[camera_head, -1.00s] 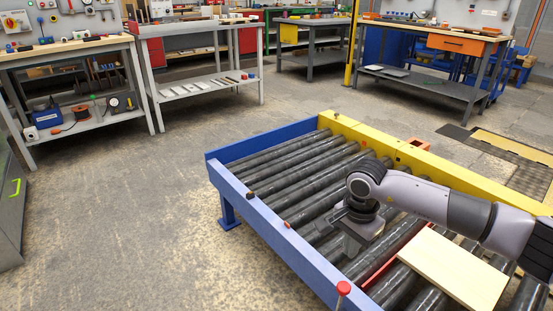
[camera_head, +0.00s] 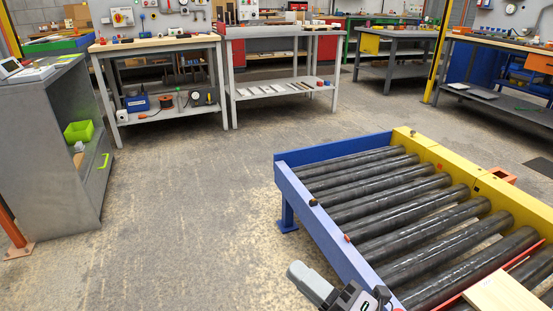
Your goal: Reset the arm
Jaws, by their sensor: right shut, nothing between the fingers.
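My right gripper (camera_head: 298,271) shows at the bottom edge, right of the middle, beside the near left side of the roller conveyor. Its grey fingers are shut with nothing between them and point up and left in the picture. Its dark body is cut off by the bottom edge. My right arm is otherwise out of view. My left gripper is not in view. A pale wooden board (camera_head: 502,294) lies on the conveyor at the lower right, partly cut off and well apart from the gripper.
The roller conveyor (camera_head: 319,224) has a blue frame, a yellow far side and dark rollers. A grey cabinet (camera_head: 48,160) stands at the left. Workbenches (camera_head: 157,44) line the back. The floor (camera_head: 190,220) between cabinet and conveyor is clear.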

